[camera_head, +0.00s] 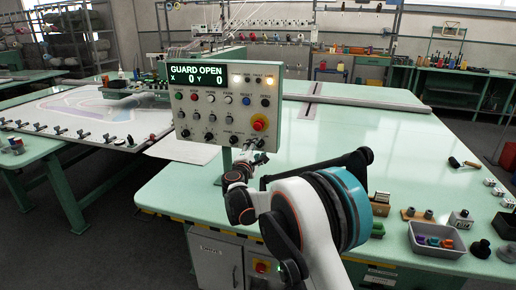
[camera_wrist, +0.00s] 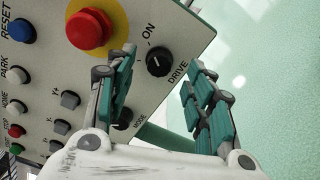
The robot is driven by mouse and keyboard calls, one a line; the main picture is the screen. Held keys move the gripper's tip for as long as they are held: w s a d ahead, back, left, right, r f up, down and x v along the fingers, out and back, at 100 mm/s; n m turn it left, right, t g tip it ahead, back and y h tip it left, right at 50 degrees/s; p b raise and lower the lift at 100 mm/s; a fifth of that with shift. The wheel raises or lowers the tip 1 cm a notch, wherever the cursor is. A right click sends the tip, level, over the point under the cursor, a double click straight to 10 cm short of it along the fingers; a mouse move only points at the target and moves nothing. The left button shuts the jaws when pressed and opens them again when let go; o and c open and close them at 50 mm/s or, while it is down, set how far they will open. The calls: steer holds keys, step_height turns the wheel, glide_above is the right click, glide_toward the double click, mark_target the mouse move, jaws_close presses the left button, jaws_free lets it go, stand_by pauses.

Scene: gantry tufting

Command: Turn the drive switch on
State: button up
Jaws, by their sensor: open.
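The control panel (camera_head: 222,150) stands upright on the green table, with a display reading "GUARD OPEN", X 0 and Y. The drive switch (camera_wrist: 158,63) is a black rotary knob at the panel's lower right, between the printed words ON and DRIVE. Its pointer does not clearly line up with ON, and its exact setting is hard to read. My gripper (camera_wrist: 164,61) is open, with its two green-padded fingers on either side of the knob in the wrist view. I cannot tell whether they touch it. In the head view my gripper (camera_head: 250,160) is at the panel's lower right corner.
A red emergency-stop mushroom button (camera_wrist: 90,28) on a yellow disc sits close beside the left finger. The mode knob (camera_wrist: 123,120) is near that finger too. A grey tray (camera_head: 436,240) with coloured items lies at the table's right front. The table behind the panel is mostly clear.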

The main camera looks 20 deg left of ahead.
steer(key=s, duration=0.9)
steer(key=shift+s, duration=0.1)
